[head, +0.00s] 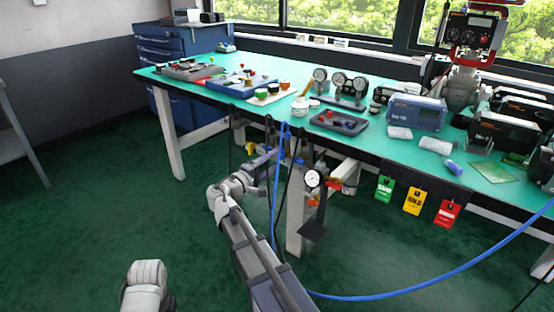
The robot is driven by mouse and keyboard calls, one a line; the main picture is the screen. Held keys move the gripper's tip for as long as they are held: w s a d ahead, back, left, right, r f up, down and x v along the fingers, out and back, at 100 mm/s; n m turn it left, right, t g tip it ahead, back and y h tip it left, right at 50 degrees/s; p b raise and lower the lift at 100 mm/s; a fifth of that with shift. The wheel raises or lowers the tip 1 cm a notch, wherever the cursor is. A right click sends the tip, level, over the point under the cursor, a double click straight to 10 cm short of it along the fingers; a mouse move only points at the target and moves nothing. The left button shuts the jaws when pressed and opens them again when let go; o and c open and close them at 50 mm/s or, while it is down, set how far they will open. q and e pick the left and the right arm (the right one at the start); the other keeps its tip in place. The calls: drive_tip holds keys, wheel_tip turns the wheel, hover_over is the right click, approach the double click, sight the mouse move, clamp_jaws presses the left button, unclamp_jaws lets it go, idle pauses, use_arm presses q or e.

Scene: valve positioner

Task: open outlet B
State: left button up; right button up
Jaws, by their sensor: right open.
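A small valve assembly hangs at the front edge of the green bench. It has a round white gauge (312,178), a yellow fitting (250,149) on the left, and orange-red handles (335,185) on the right. I cannot read which outlet is B; labels there are too small. My right gripper (268,160) is open beside the left part of this assembly, near the yellow fitting and the blue hose (276,190). Whether it touches anything is unclear. My left arm shows only as a white link at the bottom left; its gripper is out of view.
The blue hose runs down and across the floor to the right. Black cables hang by the valves. Green, yellow (412,202) and red tags hang from the bench front. The bench top (225,95) carries trays, gauges and instruments. Open floor lies to the left.

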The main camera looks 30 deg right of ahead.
drive_tip(key=shift+v, duration=2.4)
